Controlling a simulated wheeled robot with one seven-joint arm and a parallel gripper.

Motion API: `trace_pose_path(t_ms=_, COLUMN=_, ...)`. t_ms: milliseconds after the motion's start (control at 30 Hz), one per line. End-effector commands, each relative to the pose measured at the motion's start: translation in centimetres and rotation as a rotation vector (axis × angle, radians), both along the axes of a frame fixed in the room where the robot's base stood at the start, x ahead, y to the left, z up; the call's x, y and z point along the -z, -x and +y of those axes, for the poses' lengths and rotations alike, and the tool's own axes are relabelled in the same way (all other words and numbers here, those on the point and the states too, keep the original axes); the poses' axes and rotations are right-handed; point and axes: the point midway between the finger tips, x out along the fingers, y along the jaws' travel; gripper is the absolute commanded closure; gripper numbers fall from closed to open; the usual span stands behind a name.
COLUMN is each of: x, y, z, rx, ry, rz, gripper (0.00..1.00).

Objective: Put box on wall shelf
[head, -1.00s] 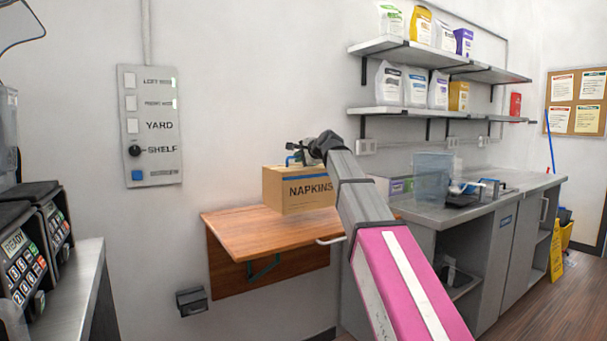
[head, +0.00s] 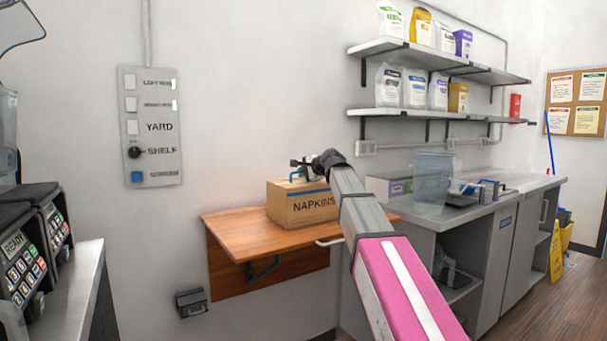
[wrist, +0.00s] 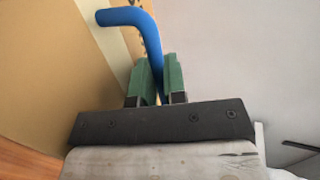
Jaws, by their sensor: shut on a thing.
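The napkins box (head: 300,206) is a tan carton with a blue stripe and a blue handle on top. In the head view it is at the wooden fold-down wall shelf (head: 235,232), its base at the board's surface, looking upright. Whether its whole base touches the board I cannot tell. My gripper (head: 300,172) is at the top of the box. In the wrist view its green fingers (wrist: 160,82) are shut on the blue handle (wrist: 140,20), with the box's tan side (wrist: 65,70) to the left. My arm hides the box's right edge.
A control panel (head: 151,127) with a SHELF knob is on the wall at left. Keypad machines (head: 25,255) stand on a counter at far left. Steel wall shelves (head: 435,112) with bags and a grey counter (head: 470,208) are at right. The wooden shelf's left part is clear.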

Motion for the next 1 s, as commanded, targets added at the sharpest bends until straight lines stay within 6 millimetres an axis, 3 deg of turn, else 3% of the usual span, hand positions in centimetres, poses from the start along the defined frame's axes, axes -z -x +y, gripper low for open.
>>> trace_pose_path(t_ms=67, x=0.2, y=0.0, z=0.0, rx=0.0, ry=-0.001, rz=-0.001, gripper=1.0)
trace_pose_path(t_ms=100, x=0.2, y=0.0, z=0.0, rx=0.0, ry=0.0, rz=0.0, gripper=0.75)
trace_pose_path(t_ms=133, x=0.2, y=0.0, z=0.0, rx=0.0, ry=0.0, rz=0.0, gripper=0.65)
trace_pose_path(t_ms=167, x=0.2, y=0.0, z=0.0, rx=0.0, ry=0.0, rz=0.0, gripper=0.62)
trace_pose_path(t_ms=567, x=-0.2, y=0.6, z=-0.4, rx=0.0, ry=0.0, rz=0.0, gripper=0.62)
trace_pose_path(t_ms=1000, x=-3.0, y=6.5, z=-5.4, rx=0.001, ry=0.0, rz=-0.001, gripper=0.62)
